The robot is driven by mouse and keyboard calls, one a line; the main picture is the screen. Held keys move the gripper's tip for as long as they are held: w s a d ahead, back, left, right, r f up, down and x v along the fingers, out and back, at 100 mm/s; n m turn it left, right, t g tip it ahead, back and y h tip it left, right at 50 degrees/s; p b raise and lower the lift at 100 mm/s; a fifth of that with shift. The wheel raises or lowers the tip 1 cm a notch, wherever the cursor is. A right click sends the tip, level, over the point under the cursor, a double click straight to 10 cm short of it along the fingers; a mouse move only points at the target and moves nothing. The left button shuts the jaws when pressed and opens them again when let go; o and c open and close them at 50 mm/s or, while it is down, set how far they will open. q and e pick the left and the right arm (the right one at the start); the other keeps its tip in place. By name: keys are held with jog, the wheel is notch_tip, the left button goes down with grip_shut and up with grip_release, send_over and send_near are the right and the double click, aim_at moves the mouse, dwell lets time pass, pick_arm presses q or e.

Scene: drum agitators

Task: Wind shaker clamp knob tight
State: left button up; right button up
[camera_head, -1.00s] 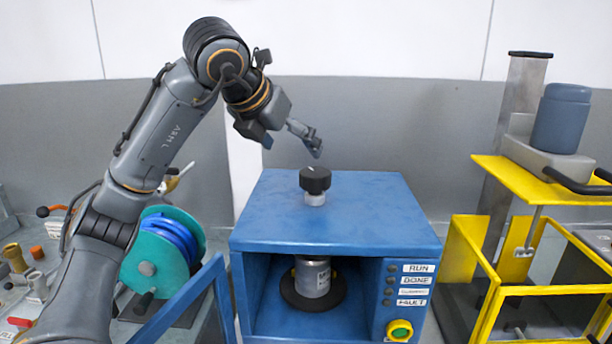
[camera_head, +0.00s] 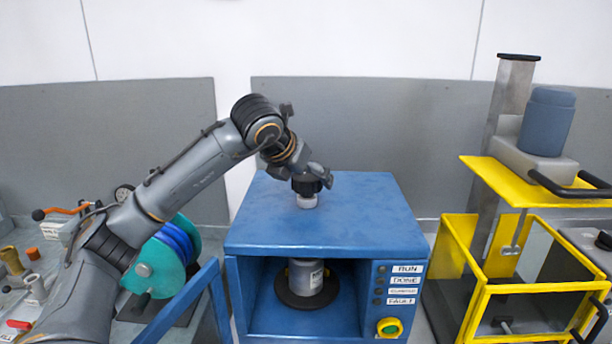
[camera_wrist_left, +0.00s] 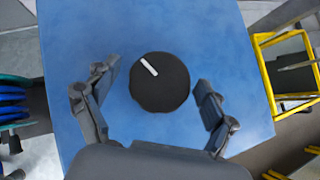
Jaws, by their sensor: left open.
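The clamp knob (camera_head: 307,187) is a black round knob on a short metallic collar on top of the blue shaker box (camera_head: 350,225). In the left wrist view the knob (camera_wrist_left: 159,82) shows from above, with a white mark pointing to its upper left. My left gripper (camera_head: 308,180) is at the knob and partly hides it in the head view. In the left wrist view the left gripper (camera_wrist_left: 155,95) is open, with one finger on each side of the knob and gaps between. A metal can (camera_head: 305,276) stands inside the box on a dark round plate. My right gripper is not in view.
The box front has labelled indicators and a green button with a yellow ring (camera_head: 389,327). Its blue door (camera_head: 185,305) stands open at left. A teal reel (camera_head: 158,262) is beyond it. A yellow frame (camera_head: 500,290) with a blue drum (camera_head: 547,121) stands at right.

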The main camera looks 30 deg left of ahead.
pick_arm(q)
jog(key=c, duration=1.1)
jog(key=shift+c, duration=0.2)
